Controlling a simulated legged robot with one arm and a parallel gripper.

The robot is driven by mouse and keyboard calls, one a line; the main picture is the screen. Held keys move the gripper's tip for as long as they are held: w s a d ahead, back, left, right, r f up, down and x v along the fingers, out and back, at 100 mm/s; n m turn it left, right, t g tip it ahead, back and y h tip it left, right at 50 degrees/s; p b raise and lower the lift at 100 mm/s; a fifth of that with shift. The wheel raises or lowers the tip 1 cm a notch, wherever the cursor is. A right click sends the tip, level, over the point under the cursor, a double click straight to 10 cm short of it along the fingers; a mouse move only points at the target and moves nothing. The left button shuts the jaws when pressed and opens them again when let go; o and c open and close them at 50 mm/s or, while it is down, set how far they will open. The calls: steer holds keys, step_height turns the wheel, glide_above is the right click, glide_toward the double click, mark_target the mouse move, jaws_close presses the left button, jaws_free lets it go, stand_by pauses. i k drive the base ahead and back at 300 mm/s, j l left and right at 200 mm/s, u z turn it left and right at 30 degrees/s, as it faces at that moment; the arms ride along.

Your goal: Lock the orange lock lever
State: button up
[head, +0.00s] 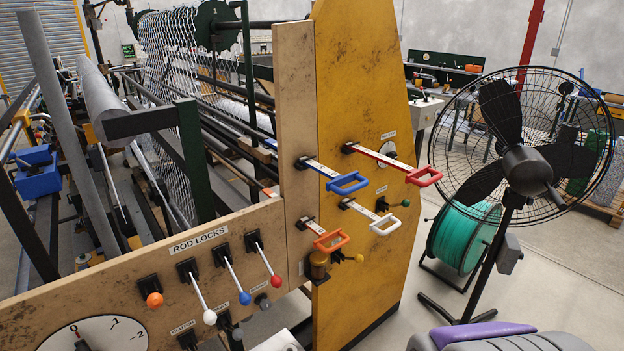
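The orange lock lever (154,299) is the leftmost lever under the "ROD LOCKS" label (199,241) on the beige panel. Its orange ball sits close below its black mount, and little of its shaft shows. To its right are the white-knobbed lever (200,298), the blue-knobbed lever (237,281) and the red-knobbed lever (268,264). These three show long pale shafts slanting down to the right. My gripper's fingers are not in view. A grey and purple part at the bottom right appears to be mine.
A black fan (525,170) and a green reel (464,236) stand at right. Bare floor shows between the machine and the fan.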

mark_target(154, 300)
steer(key=u, duration=1.45)
